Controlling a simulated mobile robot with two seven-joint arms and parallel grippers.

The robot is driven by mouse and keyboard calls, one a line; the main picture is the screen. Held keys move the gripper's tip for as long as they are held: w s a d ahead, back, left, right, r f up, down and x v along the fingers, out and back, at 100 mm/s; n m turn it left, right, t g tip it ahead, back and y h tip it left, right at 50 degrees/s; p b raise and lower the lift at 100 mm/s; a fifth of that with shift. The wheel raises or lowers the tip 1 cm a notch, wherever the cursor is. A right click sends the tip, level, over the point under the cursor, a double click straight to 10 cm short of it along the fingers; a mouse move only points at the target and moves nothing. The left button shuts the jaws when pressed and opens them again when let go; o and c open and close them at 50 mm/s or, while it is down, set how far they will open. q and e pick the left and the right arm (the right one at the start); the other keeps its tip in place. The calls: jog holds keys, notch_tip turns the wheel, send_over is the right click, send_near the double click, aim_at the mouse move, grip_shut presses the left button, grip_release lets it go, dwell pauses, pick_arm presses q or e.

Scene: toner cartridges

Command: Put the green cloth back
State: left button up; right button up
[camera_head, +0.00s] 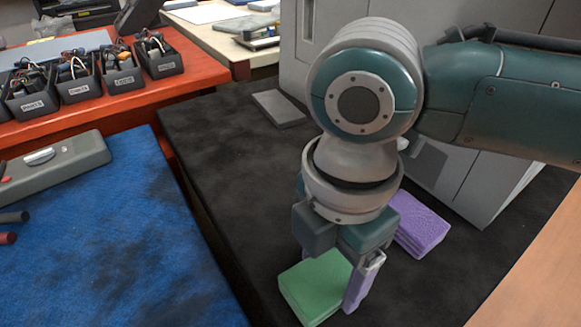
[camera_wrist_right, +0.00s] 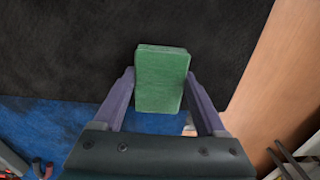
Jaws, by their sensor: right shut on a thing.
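The green cloth (camera_head: 315,285) is a folded, block-like pad at the front of the black mat in the head view. My right gripper (camera_head: 352,285) comes down over it from above and is shut on it. In the right wrist view the cloth (camera_wrist_right: 161,80) sits between the two fingers of my right gripper (camera_wrist_right: 161,88), one on each long side. The far finger is partly hidden in the head view. Whether the cloth touches the mat below cannot be told. My left gripper is not in view.
A folded purple cloth (camera_head: 420,222) lies on the black mat (camera_head: 225,150) behind my gripper, beside a grey cabinet (camera_head: 490,175). A flat grey pad (camera_head: 279,109) lies farther back. A blue mat (camera_head: 110,240) is at left, and labelled bins (camera_head: 80,82) stand on a red bench.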

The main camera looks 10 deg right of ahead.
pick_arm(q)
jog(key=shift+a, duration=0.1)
pick_arm(e)
jog(key=shift+f, duration=0.2)
jog(key=o, duration=1.1)
jog(key=shift+o, duration=0.2)
jog(key=shift+r, duration=0.1)
